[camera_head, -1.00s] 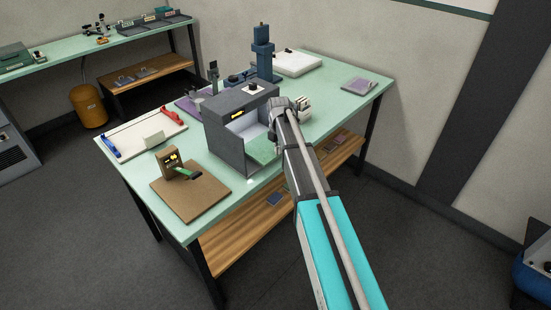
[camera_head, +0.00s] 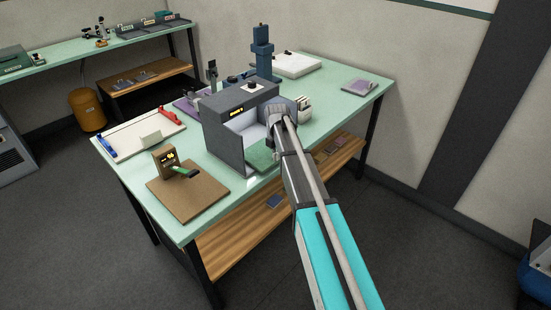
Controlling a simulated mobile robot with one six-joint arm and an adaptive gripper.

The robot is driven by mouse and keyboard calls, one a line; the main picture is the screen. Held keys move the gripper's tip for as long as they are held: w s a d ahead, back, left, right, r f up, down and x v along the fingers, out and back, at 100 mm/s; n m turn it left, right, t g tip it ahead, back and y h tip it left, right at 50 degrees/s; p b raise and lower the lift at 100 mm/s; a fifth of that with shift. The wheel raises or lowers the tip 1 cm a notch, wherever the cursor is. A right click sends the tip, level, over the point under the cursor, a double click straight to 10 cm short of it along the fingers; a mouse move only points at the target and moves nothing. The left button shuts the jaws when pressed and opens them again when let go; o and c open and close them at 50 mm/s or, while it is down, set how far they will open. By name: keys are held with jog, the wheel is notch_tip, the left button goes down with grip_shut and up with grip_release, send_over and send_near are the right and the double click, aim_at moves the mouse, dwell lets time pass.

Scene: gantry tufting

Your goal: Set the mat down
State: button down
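A green flat piece (camera_head: 262,155), which may be the mat, shows at the open front of a grey box-shaped booth (camera_head: 226,143) on the green worktable. My gripper (camera_head: 274,136) is at the right side of the booth's opening, close to the green piece. My own wrist and arm hide its fingers, so I cannot tell whether they are open or hold the piece. I also cannot tell whether the green piece rests on the booth floor.
A brown board (camera_head: 188,195) with a small display block (camera_head: 166,159) lies front left on the worktable (camera_head: 322,101). A white board (camera_head: 130,137) lies at the left. A white holder (camera_head: 304,110) stands right of the booth. A purple pad (camera_head: 359,87) lies far right.

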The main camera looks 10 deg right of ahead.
jog(key=shift+f, duration=0.1)
jog(key=c, duration=1.3)
grip_release()
jog(key=o, duration=0.5)
jog(key=shift+r, duration=0.25)
notch_tip(320, 180, up, 12)
jog(key=p, duration=1.2)
jog(key=shift+s+f, duration=0.1)
jog(key=shift+s, duration=0.05)
jog(key=s+m, duration=2.5)
jog(key=s, duration=0.3)
jog(key=shift+s+a, duration=0.15)
jog(key=shift+a, duration=0.2)
